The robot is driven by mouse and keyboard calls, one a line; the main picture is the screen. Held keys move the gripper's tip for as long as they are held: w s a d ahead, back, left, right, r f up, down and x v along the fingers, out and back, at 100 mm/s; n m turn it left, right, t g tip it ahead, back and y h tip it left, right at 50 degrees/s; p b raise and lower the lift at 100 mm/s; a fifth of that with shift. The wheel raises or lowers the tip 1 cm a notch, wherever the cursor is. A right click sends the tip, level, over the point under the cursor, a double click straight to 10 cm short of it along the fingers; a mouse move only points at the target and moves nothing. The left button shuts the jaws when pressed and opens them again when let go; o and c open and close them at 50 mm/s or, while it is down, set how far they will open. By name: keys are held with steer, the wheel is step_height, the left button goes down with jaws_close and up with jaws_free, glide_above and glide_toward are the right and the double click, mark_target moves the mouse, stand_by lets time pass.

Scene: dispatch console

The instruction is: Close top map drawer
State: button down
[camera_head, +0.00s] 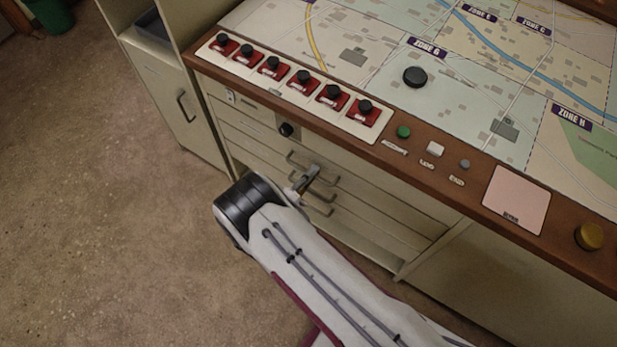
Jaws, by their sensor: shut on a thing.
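A stack of shallow, cream map drawers (400,216) sits under the console's brown edge. The uppermost visible bar handle (293,156) is dark metal, and more handles show below it. My gripper (309,174) is at the middle of this upper handle, its fingers shut on it. The fingers hide part of the handle and of the drawer front behind. The drawer fronts look nearly flush from this angle; I cannot tell how far the top drawer stands out.
The console top (400,110) carries a zone map, a row of red switches (302,79), buttons and a black knob (415,77). A cream cabinet (170,95) stands left. My arm crosses the lower middle. Floor (100,220) at left is clear.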

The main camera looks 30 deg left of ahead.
steer(key=shift+w, duration=0.3)
steer(key=c, duration=2.5)
jaws_free()
steer(key=shift+s, duration=0.1)
steer(key=shift+v, duration=5.95)
